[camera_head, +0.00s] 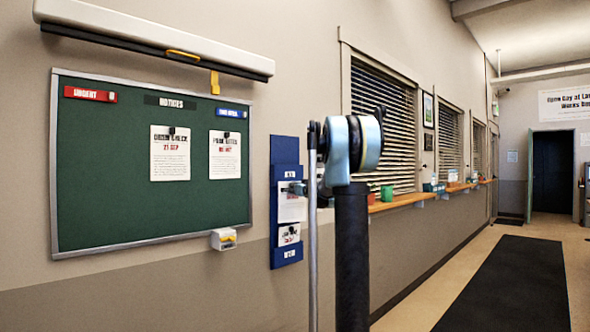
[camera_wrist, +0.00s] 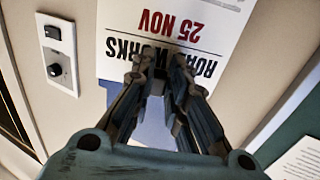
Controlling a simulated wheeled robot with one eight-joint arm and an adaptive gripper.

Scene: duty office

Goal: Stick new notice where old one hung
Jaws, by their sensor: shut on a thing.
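My gripper (camera_wrist: 160,72) is shut on the top edge of a white notice (camera_wrist: 215,18) headed "ROAD WORKS 25 NOV", upside down in the wrist view. In the head view my gripper is mostly hidden by my arm. The green notice board (camera_head: 105,190) hangs on the left wall, with a red "URGENT" label (camera_head: 90,94), a "NOTICES" label (camera_head: 170,102) and a blue label (camera_head: 231,112). Two white notices hang on it under dark magnets: one left (camera_head: 170,160), dated 21 Sep, and one right (camera_head: 225,160). The area under the red label is bare.
A blue wall rack (camera_head: 285,152) with papers is right of the board. A small white box (camera_head: 223,239) sits at the board's lower edge. A long white housing (camera_head: 150,30) juts out above. A switch panel (camera_wrist: 55,50) shows in the wrist view. The counter ledge (camera_head: 400,202) runs right.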

